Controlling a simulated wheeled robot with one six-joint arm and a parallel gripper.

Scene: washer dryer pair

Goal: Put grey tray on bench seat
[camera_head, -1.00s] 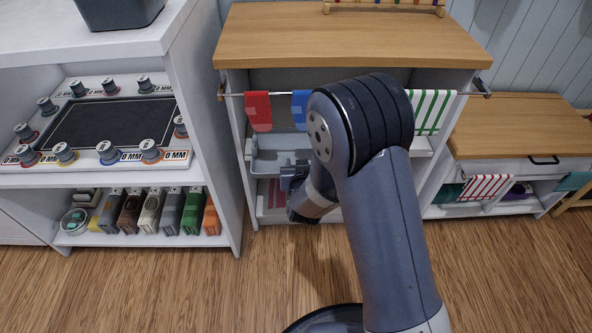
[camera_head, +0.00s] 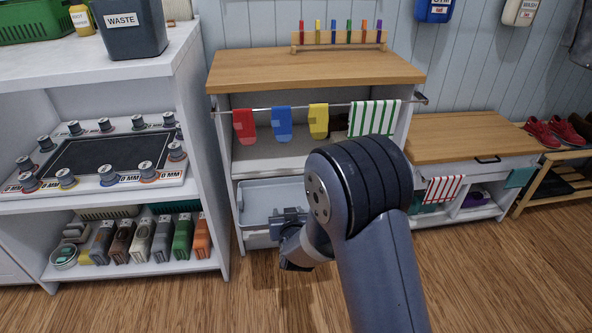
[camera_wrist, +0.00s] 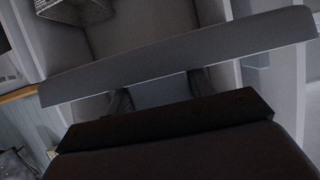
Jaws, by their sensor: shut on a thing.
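The grey tray (camera_head: 258,194) is at the lower front of the middle wooden-topped cabinet, and its broad face shows, so it looks tilted. My gripper (camera_head: 288,214) is shut on the tray's near edge, with my arm hiding its right part. In the wrist view the tray's rim (camera_wrist: 180,55) crosses the picture as a long grey band, with my two fingers (camera_wrist: 160,93) at it. Whether the tray still touches the cabinet I cannot tell. The bench seat (camera_head: 465,137) is the low wooden top at right, and its visible surface is bare.
The cabinet's rail (camera_head: 300,106) carries red, blue, yellow and green-striped cloths above the tray. A white shelf unit (camera_head: 215,190) stands close on the left. A shoe rack (camera_head: 556,175) with red shoes is beyond the bench. The floor in front is clear.

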